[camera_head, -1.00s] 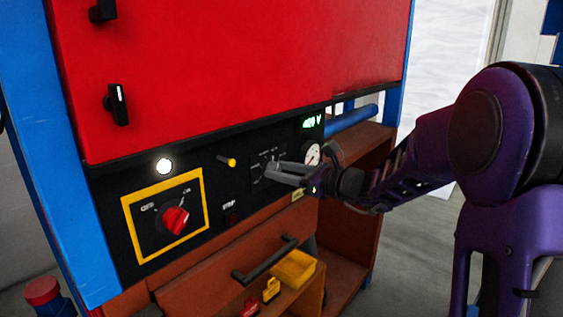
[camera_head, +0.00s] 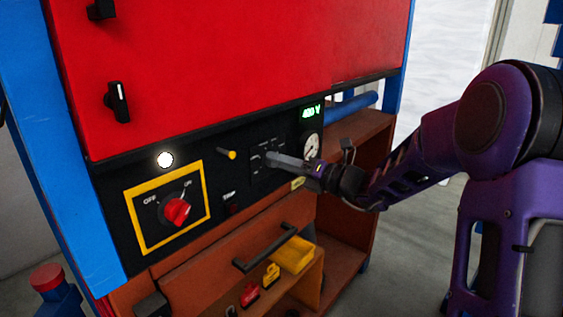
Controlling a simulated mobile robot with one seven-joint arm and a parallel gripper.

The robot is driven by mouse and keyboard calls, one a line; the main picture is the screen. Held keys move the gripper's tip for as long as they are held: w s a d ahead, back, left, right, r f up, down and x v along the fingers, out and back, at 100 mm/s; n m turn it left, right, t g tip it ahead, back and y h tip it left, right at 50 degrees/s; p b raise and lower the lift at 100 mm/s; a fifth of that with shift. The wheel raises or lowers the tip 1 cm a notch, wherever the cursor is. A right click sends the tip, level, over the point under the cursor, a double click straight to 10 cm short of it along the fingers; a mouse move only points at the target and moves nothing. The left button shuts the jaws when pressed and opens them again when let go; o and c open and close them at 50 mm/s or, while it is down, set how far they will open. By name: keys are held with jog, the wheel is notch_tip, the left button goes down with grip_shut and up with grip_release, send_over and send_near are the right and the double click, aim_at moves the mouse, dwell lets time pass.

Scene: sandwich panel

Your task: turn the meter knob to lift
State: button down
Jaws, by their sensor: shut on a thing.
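The meter knob (camera_head: 268,159) is a small dark knob on the black control panel, with small white labels around it that are too small to read. My gripper (camera_head: 274,160) reaches in from the right with its fingertips at the knob and is shut on it. The fingers cover most of the knob, so its pointer direction cannot be told. Right of it, the round white gauge (camera_head: 312,146) and a green display (camera_head: 311,111) showing about 400 V are in view.
A red rotary switch (camera_head: 178,211) in a yellow frame, a lit white lamp (camera_head: 165,160) and a yellow-tipped lever (camera_head: 228,154) are left of my gripper. Below are a drawer with a black handle (camera_head: 265,248) and a yellow box (camera_head: 293,255). Red doors (camera_head: 230,70) stand above.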

jog(key=shift+f+m+t, duration=0.1)
jog(key=shift+m+t, duration=0.4)
jog(key=shift+m, duration=3.4)
jog(key=shift+c, duration=1.9)
grip_release()
jog(key=shift+d, duration=0.1)
jog(key=v, duration=1.7)
